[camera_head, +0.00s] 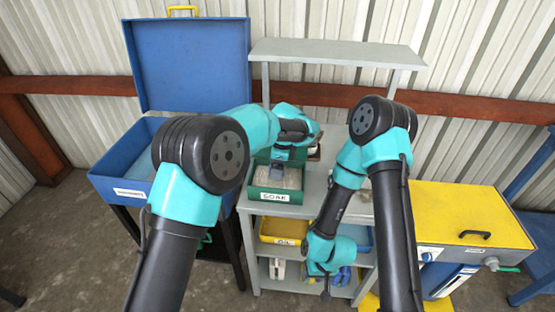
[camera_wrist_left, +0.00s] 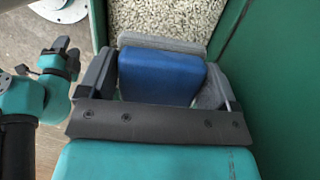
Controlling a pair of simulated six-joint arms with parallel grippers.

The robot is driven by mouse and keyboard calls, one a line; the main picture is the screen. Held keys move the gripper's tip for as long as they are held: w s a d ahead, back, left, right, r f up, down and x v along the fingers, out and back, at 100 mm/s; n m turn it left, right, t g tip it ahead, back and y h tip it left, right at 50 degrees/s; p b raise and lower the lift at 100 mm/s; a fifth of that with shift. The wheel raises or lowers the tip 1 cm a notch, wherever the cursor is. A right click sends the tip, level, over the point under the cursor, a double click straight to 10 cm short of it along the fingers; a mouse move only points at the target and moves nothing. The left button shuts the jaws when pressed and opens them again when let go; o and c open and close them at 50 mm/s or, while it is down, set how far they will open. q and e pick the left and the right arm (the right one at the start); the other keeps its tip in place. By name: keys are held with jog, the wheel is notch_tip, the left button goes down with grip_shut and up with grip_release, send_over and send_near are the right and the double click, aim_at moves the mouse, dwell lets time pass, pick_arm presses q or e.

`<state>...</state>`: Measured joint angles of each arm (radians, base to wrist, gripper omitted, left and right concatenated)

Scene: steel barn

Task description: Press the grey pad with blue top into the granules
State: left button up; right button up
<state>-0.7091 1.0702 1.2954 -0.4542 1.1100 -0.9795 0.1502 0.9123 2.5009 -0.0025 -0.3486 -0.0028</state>
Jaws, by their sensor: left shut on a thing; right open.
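The grey pad (camera_wrist_left: 160,42) with its blue top (camera_wrist_left: 160,75) sits between the fingers of my left gripper (camera_wrist_left: 155,78), which is shut on it. The granules (camera_wrist_left: 170,15) are pale and fill the green bin (camera_wrist_left: 272,80); they show just beyond the pad's far edge. In the head view the bin (camera_head: 276,196) has a white label, and my left gripper reaches over its back part. Whether the pad touches the granules cannot be told, as its underside is hidden. My right gripper (camera_head: 326,290) is open, low in front of the shelf unit.
The bin stands on a grey shelf unit (camera_head: 334,52). A yellow tray (camera_head: 284,229) labelled OIL is on the shelf below. A blue open-lidded box (camera_head: 190,65) is at left and a yellow-topped cabinet (camera_head: 455,210) at right. Bare bench lies right of the bin.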

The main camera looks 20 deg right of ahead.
pick_arm(q)
jog(key=shift+f, duration=1.2)
jog(key=shift+f, duration=0.7)
dwell(1.7)
jog(key=shift+r, duration=3.6)
jog(key=a+n, duration=0.1)
jog(key=a, duration=0.2)
jog(key=w+a+n, duration=0.1)
jog(key=a, duration=0.2)
jog(key=w+a+n, duration=0.1)
jog(key=a+n, duration=0.1)
jog(key=a, duration=0.1)
jog(key=shift+a+f+g, duration=0.2)
jog(key=shift+f+g, duration=0.05)
jog(key=shift+g, duration=0.05)
jog(key=s+a+f+n+g, duration=0.1)
jog(key=a+n, duration=0.6)
jog(key=a, duration=0.8)
jog(key=s+a+f+n+h, duration=0.1)
jog(key=s+a+n, duration=0.3)
jog(key=a+n, duration=0.4)
jog(key=a+f, duration=0.1)
jog(key=a, duration=0.5)
jog(key=shift+s+a+g, duration=0.35)
jog(key=shift+a+g, duration=0.05)
